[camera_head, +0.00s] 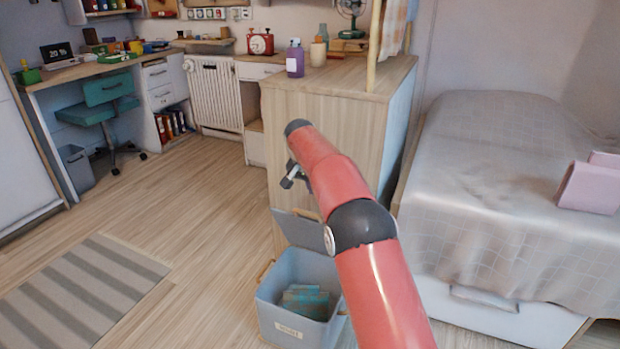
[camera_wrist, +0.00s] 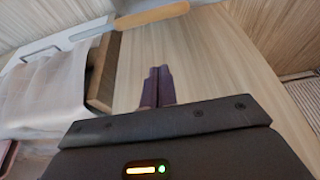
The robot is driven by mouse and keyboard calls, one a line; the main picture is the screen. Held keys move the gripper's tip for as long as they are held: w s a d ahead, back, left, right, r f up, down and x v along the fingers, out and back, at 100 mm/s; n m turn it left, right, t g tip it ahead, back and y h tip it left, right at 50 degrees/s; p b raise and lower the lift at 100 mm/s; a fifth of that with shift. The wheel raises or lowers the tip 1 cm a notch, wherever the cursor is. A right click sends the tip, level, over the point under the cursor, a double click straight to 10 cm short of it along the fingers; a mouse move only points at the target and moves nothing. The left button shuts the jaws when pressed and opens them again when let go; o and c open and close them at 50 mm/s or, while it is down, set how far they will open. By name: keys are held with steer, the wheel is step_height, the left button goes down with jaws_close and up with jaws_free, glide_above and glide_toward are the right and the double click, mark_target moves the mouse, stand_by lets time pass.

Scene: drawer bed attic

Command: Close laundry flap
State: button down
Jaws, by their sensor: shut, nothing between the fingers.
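The laundry bin (camera_head: 268,292) is a pale blue-grey box on the floor in the head view, in front of the wooden cabinet's end. Its flap (camera_head: 298,230) is grey with a wooden grip along the top edge and stands raised at the back of the bin. Teal folded cloth (camera_head: 305,300) shows inside. My gripper (camera_head: 288,182) is above the flap, apart from it in the picture and partly hidden by my red arm. In the wrist view my gripper (camera_wrist: 158,70) has its dark fingers together and empty. A wooden bar (camera_wrist: 150,17) lies beyond them; I cannot tell whether it is the flap's grip.
The wooden cabinet (camera_head: 325,140) stands right behind the bin, with a purple bottle (camera_head: 295,60) on top. The bed (camera_head: 500,180) with its drawer is at the right. Open wooden floor (camera_head: 195,240) and a striped rug (camera_head: 85,290) lie to the left.

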steer(key=shift+s+a+f+b, duration=0.25)
steer(key=shift+s+f+b, duration=0.05)
steer(key=shift+s+f, duration=0.45)
steer(key=shift+s+a+f+b, duration=0.3)
steer(key=shift+s+f, duration=0.3)
steer(key=shift+f, duration=0.25)
steer(key=shift+f, duration=0.1)
